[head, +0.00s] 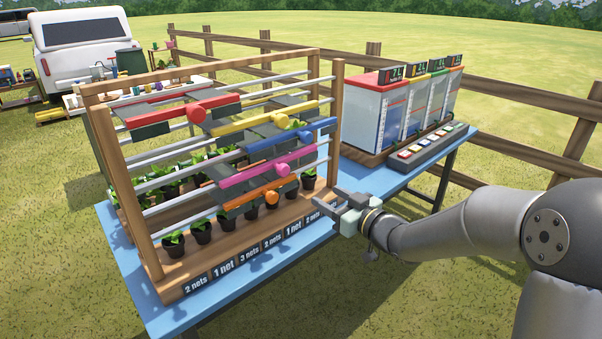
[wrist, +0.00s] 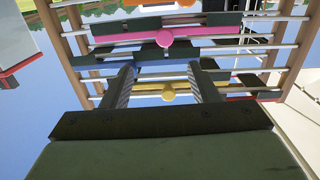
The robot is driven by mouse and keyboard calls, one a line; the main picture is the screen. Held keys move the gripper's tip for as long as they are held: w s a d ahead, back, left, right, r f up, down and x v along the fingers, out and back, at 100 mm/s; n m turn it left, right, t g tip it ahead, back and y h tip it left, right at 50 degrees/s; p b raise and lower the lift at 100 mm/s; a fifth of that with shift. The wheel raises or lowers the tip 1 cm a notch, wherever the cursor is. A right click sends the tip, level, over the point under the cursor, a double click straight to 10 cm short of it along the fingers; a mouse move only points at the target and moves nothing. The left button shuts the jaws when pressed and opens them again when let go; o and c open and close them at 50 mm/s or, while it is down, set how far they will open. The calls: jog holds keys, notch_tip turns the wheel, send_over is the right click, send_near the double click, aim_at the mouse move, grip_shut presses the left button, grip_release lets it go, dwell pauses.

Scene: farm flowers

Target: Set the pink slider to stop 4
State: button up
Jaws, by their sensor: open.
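The pink slider (head: 240,178) is a slanting pink bar with a round knob (head: 281,169), on rails in the wooden frame (head: 335,120). It sits below the blue bar and above the orange one. In the wrist view, which appears upside down, the pink bar and knob (wrist: 166,38) are beyond my fingertips. My gripper (head: 324,204) is open and empty, near the frame's lower right front corner, apart from the pink knob. In the wrist view its two fingers (wrist: 160,82) are spread. I cannot read any stop numbers.
Red (head: 160,113), yellow (head: 240,123), blue (head: 265,143) and orange (head: 247,197) bars share the frame. Potted plants (head: 203,230) stand beneath, behind net-count labels (head: 224,268). A box unit with displays (head: 390,110) and a button panel (head: 428,145) stand right on the blue table (head: 130,270).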

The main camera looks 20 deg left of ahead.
aim_at(286, 171)
jog(key=shift+y, duration=0.3)
jog(key=p+x, duration=0.2)
jog(key=x, duration=1.5)
jog(key=shift+a+r, duration=0.1)
jog(key=shift+a, duration=0.3)
